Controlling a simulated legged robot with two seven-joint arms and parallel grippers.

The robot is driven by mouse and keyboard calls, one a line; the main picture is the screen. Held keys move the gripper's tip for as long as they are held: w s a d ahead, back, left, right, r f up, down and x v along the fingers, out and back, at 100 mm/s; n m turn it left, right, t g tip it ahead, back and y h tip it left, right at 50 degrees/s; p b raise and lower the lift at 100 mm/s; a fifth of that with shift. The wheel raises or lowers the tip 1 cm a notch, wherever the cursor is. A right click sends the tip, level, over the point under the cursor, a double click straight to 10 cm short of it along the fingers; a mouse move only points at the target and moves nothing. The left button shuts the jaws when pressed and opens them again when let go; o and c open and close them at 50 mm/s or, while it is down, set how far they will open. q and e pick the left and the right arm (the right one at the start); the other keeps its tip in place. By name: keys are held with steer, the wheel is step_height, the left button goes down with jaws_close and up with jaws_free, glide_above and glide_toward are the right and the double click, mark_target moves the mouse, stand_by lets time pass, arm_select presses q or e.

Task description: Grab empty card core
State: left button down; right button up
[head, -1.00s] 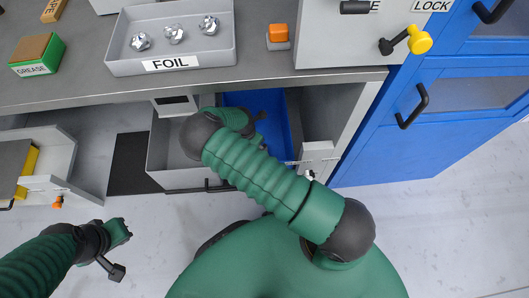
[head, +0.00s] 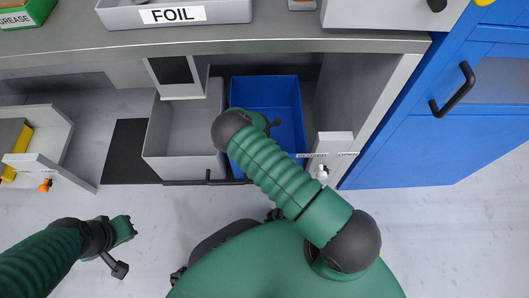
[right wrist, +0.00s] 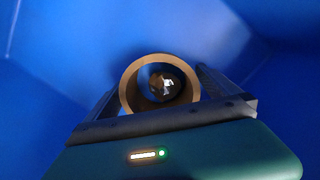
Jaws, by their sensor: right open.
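The empty card core is a brown cardboard ring (right wrist: 160,58) seen end-on in the right wrist view, inside a blue bin. My right gripper (right wrist: 162,80) is open, with one finger on each side of the core. I cannot tell whether the fingers touch it. Something dark with a bright spot shows through the core's hole. In the head view my right arm reaches over the blue bin (head: 265,92); the core is not visible there and the gripper is mostly hidden. My left gripper (head: 124,246) hangs above the floor at lower left, away from the bins.
A grey bin (head: 185,128) stands directly left of the blue one in the pulled-out drawer. A counter edge (head: 270,47) runs above them, with a FOIL tray (head: 172,14). An open drawer (head: 45,135) is at left and a blue cabinet (head: 440,145) at right.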

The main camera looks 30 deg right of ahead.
steer(key=shift+a+r, duration=0.1)
steer(key=c, duration=1.4)
steer(key=shift+o, duration=0.2)
